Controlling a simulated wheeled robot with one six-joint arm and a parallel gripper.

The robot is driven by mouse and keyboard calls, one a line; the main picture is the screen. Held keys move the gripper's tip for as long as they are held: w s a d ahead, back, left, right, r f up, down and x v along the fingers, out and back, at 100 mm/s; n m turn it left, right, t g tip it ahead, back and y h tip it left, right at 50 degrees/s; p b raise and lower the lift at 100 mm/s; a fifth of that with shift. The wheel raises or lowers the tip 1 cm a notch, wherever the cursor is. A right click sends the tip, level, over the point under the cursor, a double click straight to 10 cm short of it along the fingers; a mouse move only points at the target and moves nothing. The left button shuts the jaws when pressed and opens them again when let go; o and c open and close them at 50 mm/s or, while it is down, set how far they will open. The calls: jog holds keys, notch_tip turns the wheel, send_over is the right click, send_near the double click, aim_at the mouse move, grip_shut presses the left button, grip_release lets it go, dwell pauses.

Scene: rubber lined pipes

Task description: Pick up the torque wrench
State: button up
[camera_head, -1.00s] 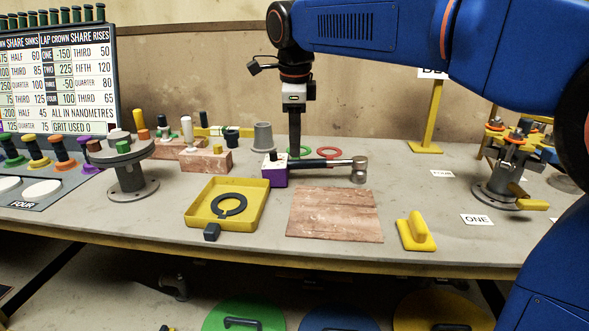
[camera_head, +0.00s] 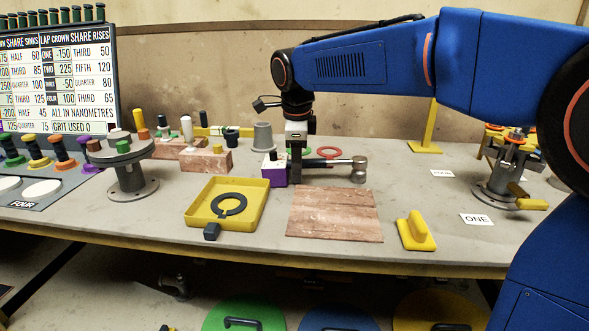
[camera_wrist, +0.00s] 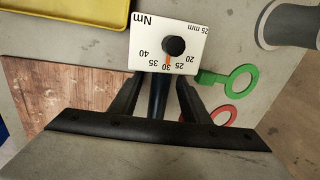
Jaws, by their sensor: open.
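The torque wrench lies on the bench in the head view, with a dark handle and a pale shaft ending in a grey metal head (camera_head: 359,171). The handle's left end meets a purple box (camera_head: 274,175) with a white top. In the wrist view that white top (camera_wrist: 190,40) carries an Nm scale, a black knob and an orange pointer. My gripper (camera_head: 296,172) is down at the handle beside the box. In the wrist view its open fingers (camera_wrist: 158,98) stand on either side of the dark handle (camera_wrist: 158,100). Contact cannot be told.
A yellow tray (camera_head: 262,205) with a dark ring (camera_head: 229,205) and a copper-coloured plate (camera_head: 334,214) lie in front. A grey cup (camera_head: 263,137) and green (camera_wrist: 243,79) and red (camera_wrist: 223,114) rings are close by. A yellow-handled block (camera_head: 416,231) sits front right.

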jog(key=shift+c, duration=0.4)
grip_shut()
jog(key=shift+r, duration=0.15)
